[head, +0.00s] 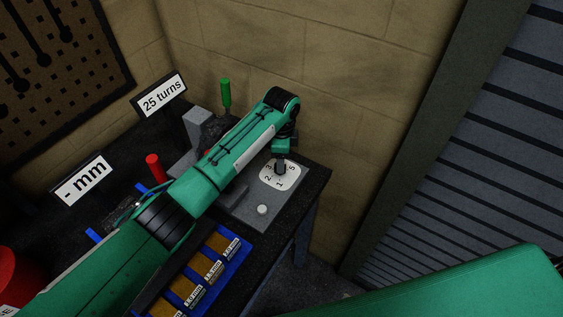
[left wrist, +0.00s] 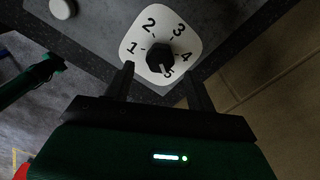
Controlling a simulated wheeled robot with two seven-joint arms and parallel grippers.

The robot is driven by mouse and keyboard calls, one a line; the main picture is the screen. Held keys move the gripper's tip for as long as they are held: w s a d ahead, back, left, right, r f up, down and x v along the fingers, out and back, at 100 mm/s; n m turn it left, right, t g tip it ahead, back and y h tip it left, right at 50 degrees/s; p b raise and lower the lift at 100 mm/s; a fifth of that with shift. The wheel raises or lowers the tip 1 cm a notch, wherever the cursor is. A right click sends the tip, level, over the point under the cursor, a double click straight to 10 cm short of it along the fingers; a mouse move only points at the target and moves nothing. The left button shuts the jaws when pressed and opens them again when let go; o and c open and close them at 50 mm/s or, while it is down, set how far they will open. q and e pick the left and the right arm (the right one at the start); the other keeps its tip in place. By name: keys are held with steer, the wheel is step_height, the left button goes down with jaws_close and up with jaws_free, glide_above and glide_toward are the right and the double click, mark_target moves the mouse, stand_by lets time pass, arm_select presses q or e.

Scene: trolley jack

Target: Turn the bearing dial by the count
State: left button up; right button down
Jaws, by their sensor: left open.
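The bearing dial is a white plate (head: 292,178) with the numbers 1 to 5, on a grey panel at the bench's right end. It also shows in the left wrist view (left wrist: 184,22), with a black knob (left wrist: 159,56) at its middle. The knob's white pointer line points at or close to 5. My left gripper (head: 281,161) is above the dial, pointing down. In the left wrist view my left gripper (left wrist: 160,72) is open, its fingers either side of the knob's near edge. I cannot tell whether they touch it. My right gripper is out of view.
A white round button (head: 263,210) sits on the panel near the dial. Blue bins (head: 237,258) stand at the front. Signs read "25 turns" (head: 162,95) and "- mm" (head: 83,181). Red (head: 155,168) and green (head: 226,93) handles stand behind my left arm. A wall is behind.

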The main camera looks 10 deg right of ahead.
arm_select(q)
step_height(320, 180, up, 11)
steer(key=b, duration=0.2)
steer(key=shift+b, duration=0.35)
